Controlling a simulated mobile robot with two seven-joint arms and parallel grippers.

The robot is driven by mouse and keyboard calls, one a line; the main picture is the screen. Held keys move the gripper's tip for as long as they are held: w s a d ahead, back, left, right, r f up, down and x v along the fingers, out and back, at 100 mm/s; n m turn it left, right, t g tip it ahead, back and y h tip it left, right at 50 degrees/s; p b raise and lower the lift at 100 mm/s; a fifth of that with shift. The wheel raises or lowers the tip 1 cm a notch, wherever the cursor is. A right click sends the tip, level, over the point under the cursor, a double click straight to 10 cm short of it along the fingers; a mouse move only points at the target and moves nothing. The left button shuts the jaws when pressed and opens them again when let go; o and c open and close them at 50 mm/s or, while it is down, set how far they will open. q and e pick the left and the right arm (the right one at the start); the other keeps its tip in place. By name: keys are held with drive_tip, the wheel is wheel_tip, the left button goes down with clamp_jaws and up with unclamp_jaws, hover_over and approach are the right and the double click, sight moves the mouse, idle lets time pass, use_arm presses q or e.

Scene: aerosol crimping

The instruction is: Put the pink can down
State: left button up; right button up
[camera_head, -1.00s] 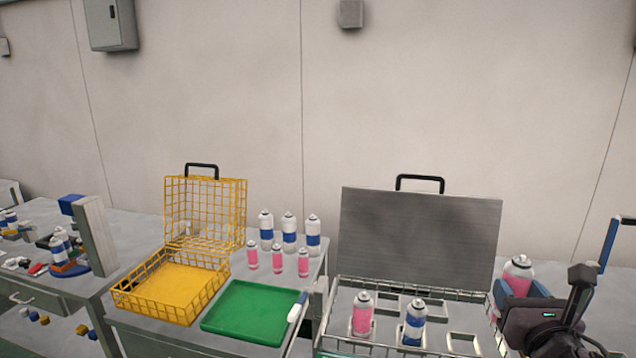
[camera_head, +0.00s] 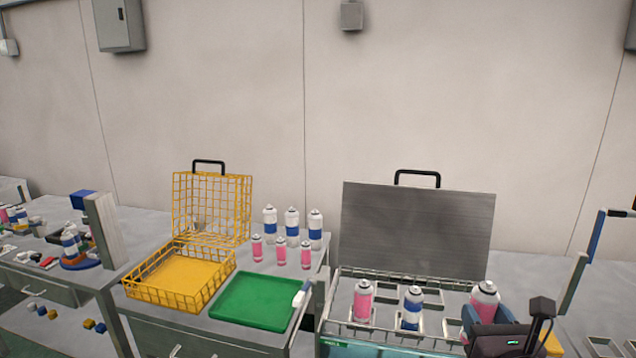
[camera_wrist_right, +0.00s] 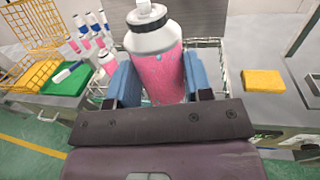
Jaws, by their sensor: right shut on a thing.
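My right gripper (camera_head: 488,318) is shut on a large pink can (camera_head: 487,304) with a white top. The can is upright at the right end of a wire basket (camera_head: 437,322) with square slots. In the right wrist view the blue fingers (camera_wrist_right: 160,84) clasp both sides of the pink can (camera_wrist_right: 158,72). The can's base is hidden, so I cannot tell whether it touches the basket. Another pink can (camera_head: 362,303) and a blue-banded white can (camera_head: 412,309) stand in the front slots. My left gripper is not in view.
The basket's grey lid (camera_head: 415,228) stands open behind. At left are a green tray (camera_head: 254,302), a yellow wire basket (camera_head: 178,279) and several small pink and blue-banded cans. A yellow block (camera_wrist_right: 263,80) lies on the table right of the basket.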

drive_tip(key=s+a+f+y, duration=0.1)
drive_tip(key=s+a+f, duration=0.1)
drive_tip(key=a+f, duration=0.5)
drive_tip(key=shift+s+f+n, duration=0.2)
drive_tip(key=shift+n, duration=0.1)
